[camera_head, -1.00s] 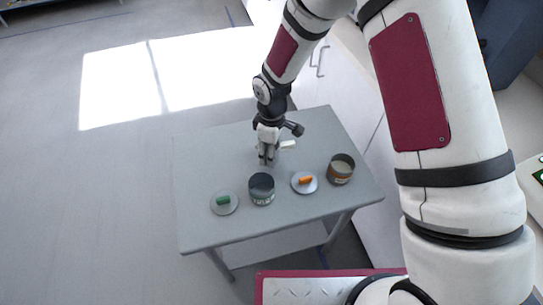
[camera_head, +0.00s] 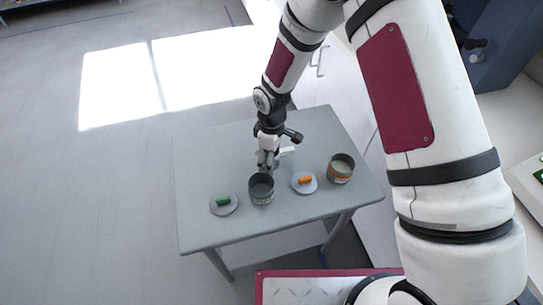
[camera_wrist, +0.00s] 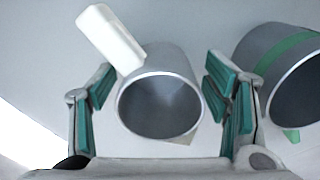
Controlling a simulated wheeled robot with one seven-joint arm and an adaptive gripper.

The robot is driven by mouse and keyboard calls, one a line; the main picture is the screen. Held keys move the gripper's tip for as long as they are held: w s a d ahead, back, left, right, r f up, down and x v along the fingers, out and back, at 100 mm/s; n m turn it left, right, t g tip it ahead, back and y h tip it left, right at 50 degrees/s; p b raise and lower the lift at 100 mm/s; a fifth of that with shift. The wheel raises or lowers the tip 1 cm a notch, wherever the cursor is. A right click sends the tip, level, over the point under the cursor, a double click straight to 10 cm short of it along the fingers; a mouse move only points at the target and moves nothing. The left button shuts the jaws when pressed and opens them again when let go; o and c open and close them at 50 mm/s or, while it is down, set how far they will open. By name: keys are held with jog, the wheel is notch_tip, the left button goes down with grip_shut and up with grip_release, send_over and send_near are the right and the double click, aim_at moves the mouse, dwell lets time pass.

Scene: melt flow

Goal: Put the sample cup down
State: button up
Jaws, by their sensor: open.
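The sample cup (camera_wrist: 160,107) is a grey metal cup with a white block-like handle (camera_wrist: 109,38). In the wrist view it is between the two fingers of my gripper (camera_wrist: 160,100), with a gap on each side. My gripper is open around it. In the head view my gripper (camera_head: 267,164) is low over the grey table (camera_head: 215,160). It hides most of the cup there; the white handle (camera_head: 288,151) shows to its right. The cup seems upright on the table, but its base is mostly hidden.
A dark tin with a green band (camera_head: 261,189) stands close in front of my gripper; it also shows in the wrist view (camera_wrist: 290,75). A green-knobbed lid (camera_head: 223,204), an orange-knobbed lid (camera_head: 304,183) and an orange-banded tin (camera_head: 340,169) are on the table. The table's left part is clear.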

notch_tip(320, 180, up, 12)
jog(key=shift+r, duration=0.2)
dwell(0.4)
jog(key=s+d+r+m+t, duration=0.1)
jog(key=s+d+r+m, duration=0.15)
jog(key=d+r, duration=0.35)
jog(key=s+d+r+m+h, duration=0.1)
jog(key=s+d+r+m, duration=0.2)
jog(key=r, duration=0.4)
jog(key=s+d+r+m+t, duration=0.1)
jog(key=s+d+r+m, duration=0.1)
jog(key=s+d+r, duration=0.4)
jog(key=s+d+r+m, duration=0.2)
jog(key=s+r+m, duration=0.1)
jog(key=s, duration=0.5)
jog(key=s+d+r+m+t+y, duration=0.1)
jog(key=s+d+r+m, duration=0.1)
jog(key=s, duration=0.5)
jog(key=shift+s+d+r+m, duration=0.35)
jog(key=shift+r+m, duration=0.2)
jog(key=shift+m, duration=0.3)
